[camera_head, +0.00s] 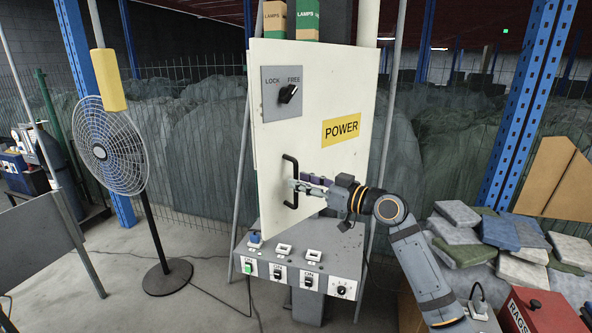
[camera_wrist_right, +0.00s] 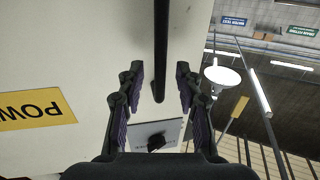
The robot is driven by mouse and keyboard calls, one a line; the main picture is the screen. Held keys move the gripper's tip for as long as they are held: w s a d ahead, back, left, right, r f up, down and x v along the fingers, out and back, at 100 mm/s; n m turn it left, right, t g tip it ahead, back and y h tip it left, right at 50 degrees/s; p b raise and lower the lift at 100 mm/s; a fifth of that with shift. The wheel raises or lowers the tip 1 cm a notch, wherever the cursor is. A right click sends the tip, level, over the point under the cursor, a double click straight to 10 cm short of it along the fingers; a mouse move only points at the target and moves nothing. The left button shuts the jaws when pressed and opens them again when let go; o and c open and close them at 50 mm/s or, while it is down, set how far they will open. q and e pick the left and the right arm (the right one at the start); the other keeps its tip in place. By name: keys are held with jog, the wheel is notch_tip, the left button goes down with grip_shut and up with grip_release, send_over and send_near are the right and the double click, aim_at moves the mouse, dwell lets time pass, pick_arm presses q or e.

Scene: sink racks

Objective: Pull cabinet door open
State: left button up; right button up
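The cream cabinet door (camera_head: 310,125) stands upright in the middle of the head view, with a yellow POWER label (camera_head: 341,129). Its black vertical bar handle (camera_head: 288,170) is near the left edge. A black knob (camera_head: 289,93) on a grey LOCK/FREE plate appears turned toward FREE. In the wrist view the handle (camera_wrist_right: 160,50) lies between the spread fingers of the right gripper (camera_wrist_right: 160,90), with gaps on both sides. I cannot tell whether the door is ajar. My left gripper is not in view.
A grey control panel (camera_head: 300,268) with switches sits below the door. A standing fan (camera_head: 110,145) is at the left. Stacked bags (camera_head: 490,236) and a red RAGS box (camera_head: 540,311) are at the right. Floor shows between fan and panel.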

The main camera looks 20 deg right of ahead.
jog(key=p+x, duration=0.1)
jog(key=x, duration=0.1)
jog(key=shift+w+a, duration=0.2)
jog(key=shift+w, duration=0.1)
grip_shut()
